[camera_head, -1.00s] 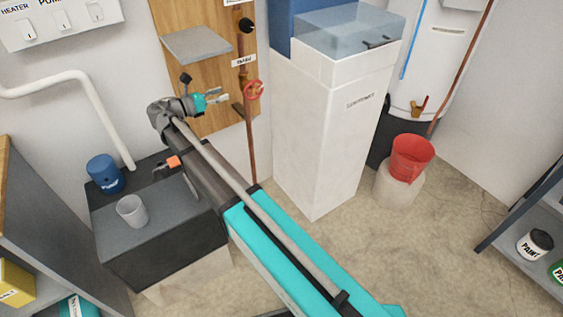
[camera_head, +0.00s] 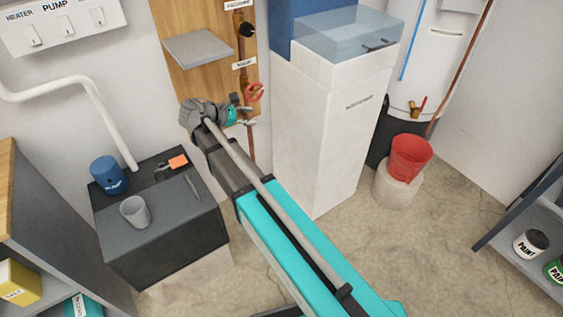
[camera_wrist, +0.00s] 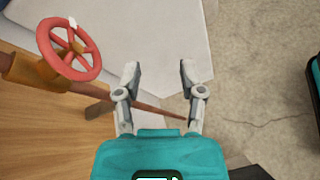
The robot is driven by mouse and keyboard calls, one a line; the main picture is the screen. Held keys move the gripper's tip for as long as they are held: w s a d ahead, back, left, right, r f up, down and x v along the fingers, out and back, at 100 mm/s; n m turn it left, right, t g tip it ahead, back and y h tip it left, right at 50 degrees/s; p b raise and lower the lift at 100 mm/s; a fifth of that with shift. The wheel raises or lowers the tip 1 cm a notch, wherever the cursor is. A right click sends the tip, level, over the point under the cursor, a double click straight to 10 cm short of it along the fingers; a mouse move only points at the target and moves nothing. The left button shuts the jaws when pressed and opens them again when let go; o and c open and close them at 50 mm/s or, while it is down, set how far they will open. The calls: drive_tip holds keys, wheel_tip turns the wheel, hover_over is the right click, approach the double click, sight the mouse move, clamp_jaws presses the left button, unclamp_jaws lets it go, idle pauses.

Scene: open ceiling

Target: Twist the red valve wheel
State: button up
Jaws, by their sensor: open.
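The red valve wheel (camera_head: 253,92) sits on a copper pipe fixed to the wooden panel in the head view. In the wrist view the red valve wheel (camera_wrist: 69,49) is at the upper left, with spokes and a white mark on its rim. My gripper (camera_head: 249,117) is just below the wheel in the head view. In the wrist view my gripper (camera_wrist: 158,82) is open, with its fingers apart and nothing held. The wheel lies to the left of the fingers there and looks clear of them. The copper pipe (camera_wrist: 150,105) passes behind the fingers.
A grey shelf (camera_head: 198,47) juts from the wooden panel (camera_head: 190,85) above my arm. A white cabinet (camera_head: 320,130) stands right of the wheel. A dark bench (camera_head: 170,215) with a grey cup (camera_head: 135,211) and blue can (camera_head: 109,175) is at the left.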

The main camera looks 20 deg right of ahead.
drive_tip(key=s+d+f+m+g+y+p, duration=0.1)
drive_tip(key=s+d+f+m+y+p, duration=0.1)
drive_tip(key=s+m+y, duration=0.4)
drive_tip(key=s+d+f+m+g+y+p, duration=0.2)
drive_tip(key=s+m+y, duration=0.4)
drive_tip(key=s+m, duration=0.4)
drive_tip(key=shift+s+d+f+p, duration=0.45)
drive_tip(key=shift+s+d+p, duration=0.25)
drive_tip(key=shift+s+p, duration=0.5)
drive_tip(key=shift+s, duration=0.15)
